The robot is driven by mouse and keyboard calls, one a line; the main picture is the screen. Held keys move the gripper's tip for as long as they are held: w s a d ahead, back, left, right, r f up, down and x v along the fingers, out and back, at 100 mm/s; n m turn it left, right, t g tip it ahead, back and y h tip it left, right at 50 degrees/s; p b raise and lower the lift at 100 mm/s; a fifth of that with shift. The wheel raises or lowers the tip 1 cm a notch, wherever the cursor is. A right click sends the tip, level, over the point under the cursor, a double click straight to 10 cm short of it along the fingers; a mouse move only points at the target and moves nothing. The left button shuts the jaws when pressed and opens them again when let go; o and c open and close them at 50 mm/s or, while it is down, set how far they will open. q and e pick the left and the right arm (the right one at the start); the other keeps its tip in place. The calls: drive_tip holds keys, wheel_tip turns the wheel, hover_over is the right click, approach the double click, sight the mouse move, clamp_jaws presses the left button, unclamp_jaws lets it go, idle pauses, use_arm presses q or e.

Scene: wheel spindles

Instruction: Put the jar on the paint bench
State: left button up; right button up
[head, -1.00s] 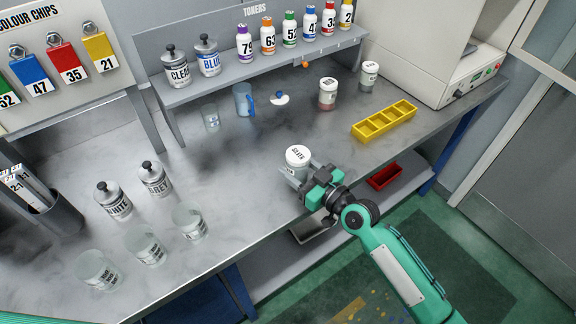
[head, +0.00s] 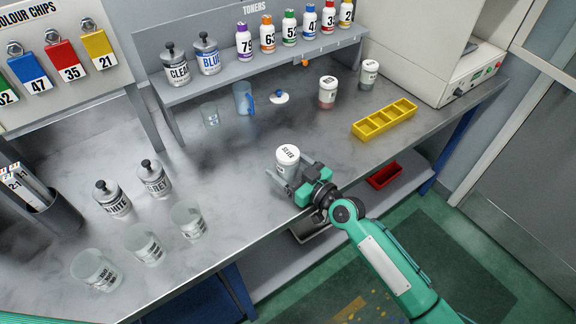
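A white-lidded jar labelled SILVER (head: 287,158) is at the front middle of the grey paint bench (head: 245,215). My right gripper (head: 284,182) reaches in from the right and is shut on this jar, with its fingers low around the body. The jar looks upright. The gripper hides part of its lower body, and I cannot tell whether its base touches the bench. Two similar white-lidded jars, one with a pinkish base (head: 327,93) and one greyish (head: 369,72), stand at the back right. My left gripper is out of view.
A yellow divided tray (head: 385,119) lies to the right. A blue jug (head: 243,99), a clear cup (head: 210,115) and a small white lid (head: 279,97) stand below the toner shelf. WHITE (head: 112,200) and GREY (head: 154,180) tins and clear cups (head: 145,246) are at left. The middle is clear.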

sight(296, 173)
drive_tip(key=shift+r, duration=0.15)
drive_tip(key=shift+s+d, duration=0.15)
drive_tip(key=shift+d, duration=0.05)
drive_tip(key=v, duration=0.3)
drive_tip(key=shift+b, duration=0.3)
drive_tip(key=b+v, duration=0.1)
drive_tip(key=v, duration=0.6)
drive_tip(key=shift+d+b, duration=0.1)
drive_tip(key=shift+b, duration=0.2)
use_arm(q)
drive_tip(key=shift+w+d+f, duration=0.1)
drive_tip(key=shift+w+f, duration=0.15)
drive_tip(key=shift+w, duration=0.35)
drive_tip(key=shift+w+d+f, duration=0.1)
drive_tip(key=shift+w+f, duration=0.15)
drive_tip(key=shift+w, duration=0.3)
use_arm(e)
drive_tip(key=shift+s+d, duration=0.45)
drive_tip(key=shift+s, duration=0.05)
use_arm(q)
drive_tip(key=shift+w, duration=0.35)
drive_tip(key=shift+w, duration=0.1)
